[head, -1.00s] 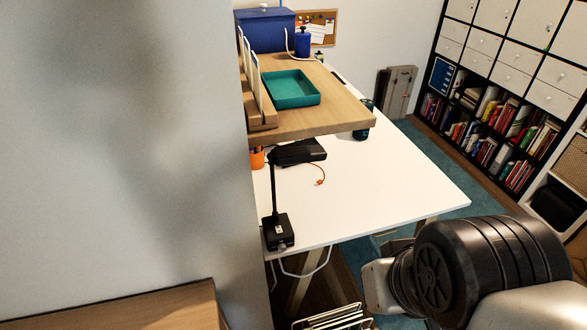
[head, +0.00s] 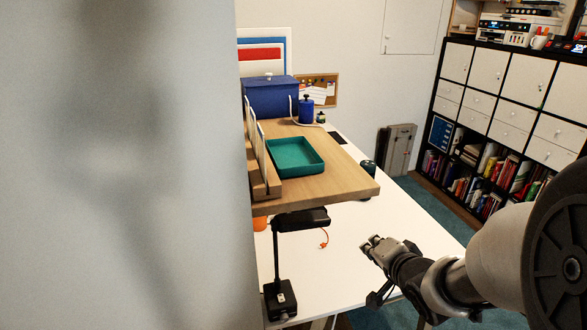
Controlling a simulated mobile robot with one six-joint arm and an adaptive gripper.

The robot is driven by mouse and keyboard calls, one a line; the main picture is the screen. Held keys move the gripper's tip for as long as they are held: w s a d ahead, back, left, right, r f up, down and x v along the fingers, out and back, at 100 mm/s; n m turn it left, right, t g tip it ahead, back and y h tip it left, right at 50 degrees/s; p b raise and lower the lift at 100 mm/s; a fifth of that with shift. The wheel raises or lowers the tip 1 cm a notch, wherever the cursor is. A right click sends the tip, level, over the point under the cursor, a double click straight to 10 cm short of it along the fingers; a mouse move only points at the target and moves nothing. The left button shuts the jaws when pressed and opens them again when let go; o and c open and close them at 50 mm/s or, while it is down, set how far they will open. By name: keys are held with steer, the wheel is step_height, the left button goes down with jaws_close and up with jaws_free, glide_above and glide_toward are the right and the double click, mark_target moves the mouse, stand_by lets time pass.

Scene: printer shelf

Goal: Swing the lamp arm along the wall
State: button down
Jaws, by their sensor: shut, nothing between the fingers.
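The black desk lamp has its base (head: 281,300) at the near left edge of the white desk, close to the wall. Its thin post stands upright, and its dark arm and head (head: 301,220) reach right from the top, just below the wooden shelf's front edge. My gripper (head: 372,245) is over the white desk, to the right of the lamp and apart from it. Its fingers point left and look closed, with nothing in them. The gap between gripper and lamp head is open.
The wooden shelf (head: 335,187) overhangs the desk and carries a teal tray (head: 296,157), a blue box and a blue bottle. An orange cup (head: 260,223) is partly hidden behind the lamp. The large wall (head: 120,170) blocks the left. The white desk (head: 345,265) has free room around my gripper.

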step_height(320, 180, down, 3)
steer(key=w+a+m+t+y, duration=0.1)
steer(key=w+a+m+y, duration=0.1)
steer(key=y, duration=0.1)
steer(key=m+y+b, duration=0.1)
steer(key=m+b, duration=0.1)
steer(key=b, duration=0.2)
glide_toward(321, 219)
steer(key=shift+t, duration=0.4)
steer(key=w+f, duration=0.1)
steer(key=w+a+f, duration=0.1)
steer(key=w, duration=0.1)
steer(key=shift+w+a+f, duration=0.25)
steer(key=shift+w+f, duration=0.15)
steer(key=shift+w+a, duration=0.15)
steer(key=shift+w, duration=0.35)
steer(key=shift+r, duration=0.1)
steer(key=shift+w+n+y+p, duration=0.3)
steer(key=shift+n+p, duration=0.1)
steer(key=shift+p, duration=0.4)
steer(key=shift+w+y+p, duration=0.1)
steer(key=shift+y+p, duration=0.2)
